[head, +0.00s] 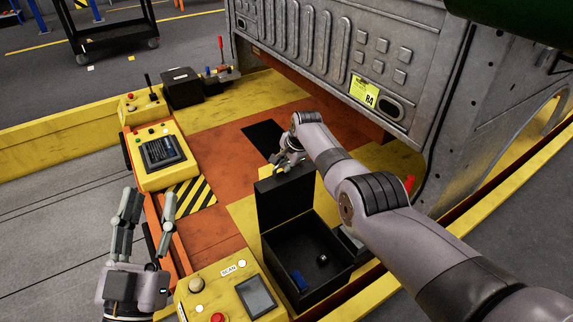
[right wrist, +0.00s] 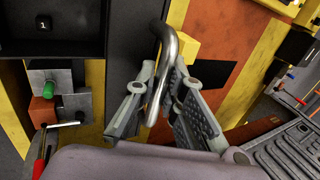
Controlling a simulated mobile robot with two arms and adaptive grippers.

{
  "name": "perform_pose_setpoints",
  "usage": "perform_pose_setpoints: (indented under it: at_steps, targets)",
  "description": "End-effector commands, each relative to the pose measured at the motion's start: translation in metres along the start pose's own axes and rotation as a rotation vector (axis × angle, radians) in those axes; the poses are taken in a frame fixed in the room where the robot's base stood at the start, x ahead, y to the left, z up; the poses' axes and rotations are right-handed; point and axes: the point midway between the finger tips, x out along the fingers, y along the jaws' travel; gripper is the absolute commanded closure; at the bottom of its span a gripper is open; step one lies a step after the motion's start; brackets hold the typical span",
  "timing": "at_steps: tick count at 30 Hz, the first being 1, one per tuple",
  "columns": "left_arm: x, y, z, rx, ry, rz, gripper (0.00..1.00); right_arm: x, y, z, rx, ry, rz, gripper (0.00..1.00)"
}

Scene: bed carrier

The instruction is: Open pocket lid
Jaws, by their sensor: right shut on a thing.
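The black pocket box (head: 330,283) sits in the yellow deck, with its lid (head: 284,202) standing about upright at the back edge. Inside lie a small dark cube (head: 322,259) and a blue piece (head: 298,281). My right gripper (head: 287,166) is at the top of the lid. In the right wrist view its fingers (right wrist: 160,95) are closed around a curved metal handle (right wrist: 165,60) beside the dark lid panel (right wrist: 128,42). My left gripper (head: 148,205) is open and empty, over the deck at the left.
A yellow control panel with a SCAN label (head: 232,287) stands left of the box. A large grey metal body (head: 320,40) rises behind my right arm.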

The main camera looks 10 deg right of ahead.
Motion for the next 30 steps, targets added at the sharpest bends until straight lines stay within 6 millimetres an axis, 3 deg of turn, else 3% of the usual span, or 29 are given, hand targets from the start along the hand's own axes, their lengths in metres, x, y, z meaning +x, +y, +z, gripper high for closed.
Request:
perform_pose_setpoints:
  at_steps: [2, 3, 11, 23, 30]
  targets:
    - [0.000, 0.000, 0.000, 0.000, 0.000, 0.000, 0.60, -0.001, -0.002, 0.001, -0.003, 0.000, -0.003, 1.00]
    - [0.000, 0.000, 0.000, 0.000, -0.001, 0.000, 0.60, -0.001, -0.002, 0.001, -0.003, 0.000, -0.003, 0.89]
    - [0.000, 0.000, 0.000, 0.000, -0.001, 0.000, 0.60, -0.001, -0.001, 0.000, -0.001, 0.000, -0.001, 0.72]
    - [0.000, -0.001, 0.000, 0.000, -0.001, -0.001, 0.60, -0.001, 0.000, 0.000, 0.000, 0.000, 0.000, 0.72]
    - [0.000, 0.000, 0.000, 0.000, -0.001, -0.001, 0.60, -0.013, -0.001, 0.000, -0.001, 0.000, -0.002, 0.72]
